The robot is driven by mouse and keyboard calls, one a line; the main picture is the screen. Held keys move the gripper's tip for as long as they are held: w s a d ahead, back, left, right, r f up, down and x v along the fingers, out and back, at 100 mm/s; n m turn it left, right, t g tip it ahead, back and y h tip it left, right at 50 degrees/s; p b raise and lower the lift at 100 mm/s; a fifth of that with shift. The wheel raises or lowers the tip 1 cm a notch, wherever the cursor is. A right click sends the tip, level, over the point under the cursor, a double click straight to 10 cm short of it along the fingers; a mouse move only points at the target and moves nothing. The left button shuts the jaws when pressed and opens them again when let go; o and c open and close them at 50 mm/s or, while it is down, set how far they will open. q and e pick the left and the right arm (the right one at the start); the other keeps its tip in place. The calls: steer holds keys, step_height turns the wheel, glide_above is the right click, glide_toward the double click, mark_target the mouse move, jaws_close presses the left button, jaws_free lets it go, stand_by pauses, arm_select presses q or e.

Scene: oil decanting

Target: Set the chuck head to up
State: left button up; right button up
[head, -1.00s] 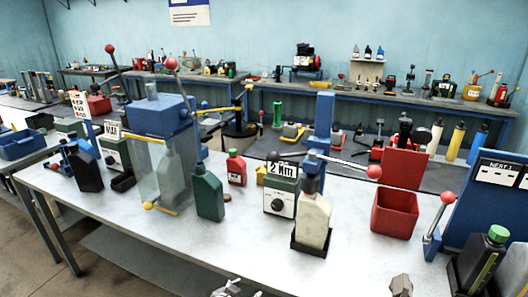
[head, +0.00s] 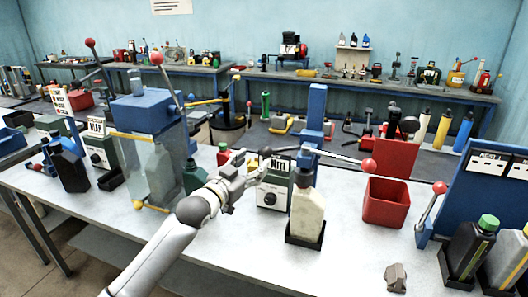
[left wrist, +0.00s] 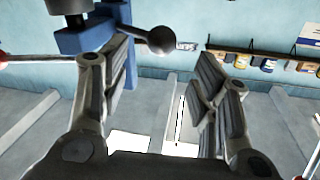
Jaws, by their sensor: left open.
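The filling press has a blue column (head: 317,110) and a dark chuck head (head: 302,177) above a cream bottle (head: 307,212). A lever with a red knob (head: 368,164) runs to the right, and a dark ball (head: 266,152) is on the left. My left gripper (head: 240,168) is open and empty, just left of the ball. In the left wrist view, the dark ball (left wrist: 161,40) appears between my open fingers (left wrist: 163,62), closer to the left finger. The chuck head (left wrist: 72,10) shows at the upper left. My right gripper is out of view.
A dial box (head: 272,192) stands behind my left gripper. A red bin (head: 386,203) and a red-knobbed lever (head: 431,208) stand to the right. The front table between my arm and the bottle is clear.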

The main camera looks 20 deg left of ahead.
mark_target(263, 154)
arm_select(q)
steer(key=shift+p+x, duration=0.9)
steer(key=shift+x, duration=2.95)
steer(key=shift+f, duration=0.1)
jaws_close()
